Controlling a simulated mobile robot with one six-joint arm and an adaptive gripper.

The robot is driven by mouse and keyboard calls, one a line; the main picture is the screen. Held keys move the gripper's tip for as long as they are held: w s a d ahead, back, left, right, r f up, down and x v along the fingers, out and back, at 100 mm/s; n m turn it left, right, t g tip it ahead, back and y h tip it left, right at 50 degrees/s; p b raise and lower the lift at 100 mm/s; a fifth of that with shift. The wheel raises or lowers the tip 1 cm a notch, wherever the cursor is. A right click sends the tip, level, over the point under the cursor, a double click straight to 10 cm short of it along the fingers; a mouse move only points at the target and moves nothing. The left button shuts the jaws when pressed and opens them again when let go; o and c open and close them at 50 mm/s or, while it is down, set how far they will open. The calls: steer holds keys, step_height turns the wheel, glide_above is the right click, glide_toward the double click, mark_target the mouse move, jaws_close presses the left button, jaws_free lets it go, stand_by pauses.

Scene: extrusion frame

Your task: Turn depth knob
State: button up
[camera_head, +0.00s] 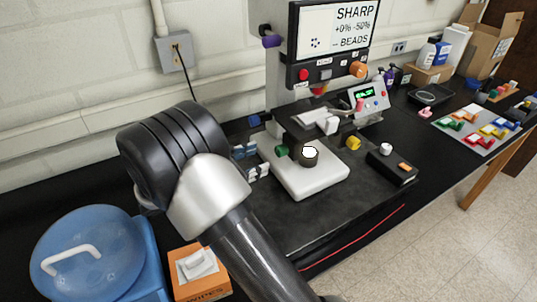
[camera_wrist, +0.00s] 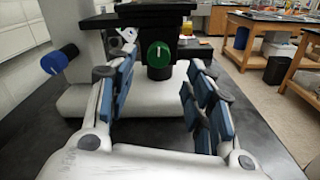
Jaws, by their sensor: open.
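A green knob (camera_head: 281,150) sits on the side of the machine stage above a white base (camera_head: 318,180). In the wrist view the round green knob (camera_wrist: 159,54) faces me, with a pale upright mark. My gripper (camera_head: 250,160) is to the left of the green knob in the head view. In the wrist view my gripper (camera_wrist: 161,68) is open and empty, its blue-padded fingers on either side of the line to the green knob, apart from it. A blue knob (camera_wrist: 58,60) is at the left. No readable label shows which knob is the depth knob.
A yellow knob (camera_head: 353,143) is on the stage's other side. A display (camera_head: 337,30) reads "SHARP" with red and orange knobs below. A small control box (camera_head: 371,97) and a black box (camera_head: 391,166) stand right. A blue-lidded container (camera_head: 85,255) and orange box (camera_head: 199,272) are near left.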

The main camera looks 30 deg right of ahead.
mark_target(277, 152)
steer(key=d+b, duration=0.1)
steer(key=d, duration=0.6)
steer(key=shift+w+d+b, duration=0.15)
steer(key=shift+d+b, duration=0.1)
steer(key=shift+b, duration=0.1)
steer(key=c, duration=1.1)
